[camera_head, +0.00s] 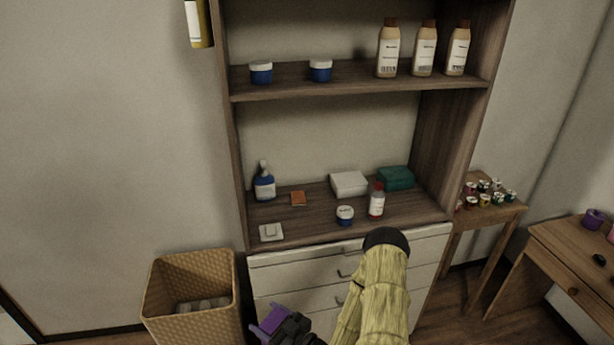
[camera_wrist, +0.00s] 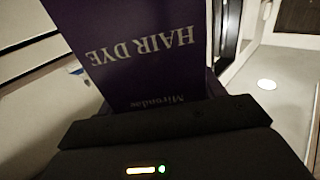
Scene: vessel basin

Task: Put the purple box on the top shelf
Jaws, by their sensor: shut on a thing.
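The purple box (camera_wrist: 135,50) fills the upper middle of the wrist view, its "HAIR DYE" lettering upside down. A purple part of it (camera_head: 268,319) shows low in the head view. My gripper (camera_head: 280,325) is shut on the box, in front of the white drawers and below the cabinet's counter. The fingertips are mostly hidden. The upper shelf (camera_head: 350,88) holds two blue jars with white lids (camera_head: 261,73) (camera_head: 320,70) at left and middle, and three cream bottles (camera_head: 424,48) with brown caps at right.
A wicker basket (camera_head: 190,315) stands left. The upper shelf has bare room between the jars and along its front.

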